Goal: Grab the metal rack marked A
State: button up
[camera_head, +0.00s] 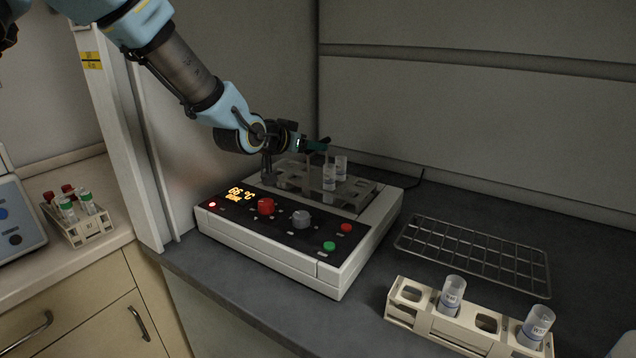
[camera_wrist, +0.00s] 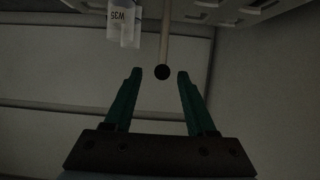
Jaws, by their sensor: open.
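A grey metal rack (camera_head: 352,196) sits on top of the white heater and holds clear tubes (camera_head: 329,177). No letter A can be read on it. In the wrist view, a thin rod (camera_wrist: 165,35) with a black ball end (camera_wrist: 162,72) reaches down from the picture's top edge, near the rack's pale underside or edge (camera_wrist: 235,10). My gripper (camera_head: 314,145) is above the rack's back part, with green fingers. In the wrist view my gripper (camera_wrist: 159,76) is open, and the ball appears between its fingertips without visible contact. A labelled tube (camera_wrist: 123,22) hangs into view left of the rod.
The heater (camera_head: 290,240) has red, grey and green knobs and a lit display. An empty wire rack (camera_head: 475,252) lies on the dark bench. Another tube rack (camera_head: 82,228) stands on the left counter, beyond a white post.

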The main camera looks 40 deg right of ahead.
jog(key=shift+p+x, duration=0.4)
jog(key=shift+x, duration=1)
grip_shut()
jog(key=shift+r, duration=0.1)
